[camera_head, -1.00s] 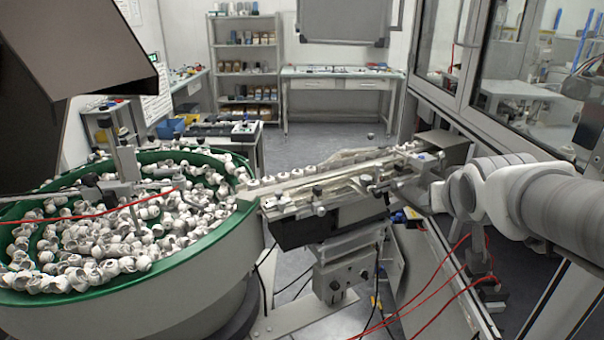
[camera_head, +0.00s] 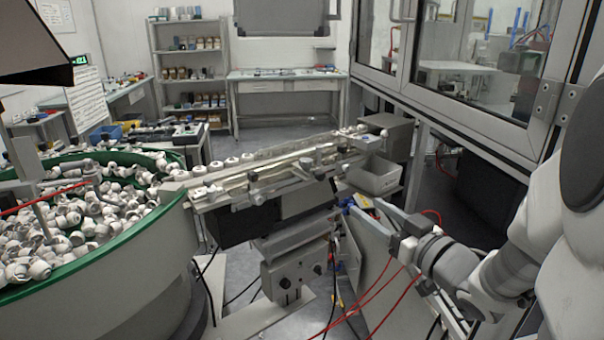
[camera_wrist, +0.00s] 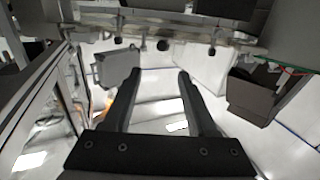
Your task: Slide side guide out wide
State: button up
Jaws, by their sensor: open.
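The feed track (camera_head: 235,187) runs from the bowl up to the right, with a clear guide strip (camera_head: 290,148) along its far side. Rods and clamp blocks (camera_head: 305,166) sit along its near side; I cannot tell exactly which part is the side guide. A few white caps (camera_head: 231,162) stand on the track. My gripper (camera_head: 384,212) is right of and below the track, apart from it. In the wrist view my gripper (camera_wrist: 155,73) is open, with nothing between its fingers. The track's underside and round knobs (camera_wrist: 162,45) show beyond the fingertips.
The green-rimmed bowl (camera_head: 165,200) full of caps stands at left. A grey bin (camera_head: 375,177) sits below the track's right end, beside a grey box (camera_head: 390,136). Red hoses (camera_head: 378,304) and a glass-windowed frame (camera_head: 450,110) are near my arm.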

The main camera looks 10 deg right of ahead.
aim_at(322, 176)
jog(key=b+x, duration=0.1)
jog(key=x, duration=1.6)
jog(key=shift+w+a+r, duration=0.1)
jog(key=shift+w+a, duration=0.05)
jog(key=shift+a, duration=0.15)
grip_shut()
jog(key=shift+d, duration=0.15)
dwell(0.4)
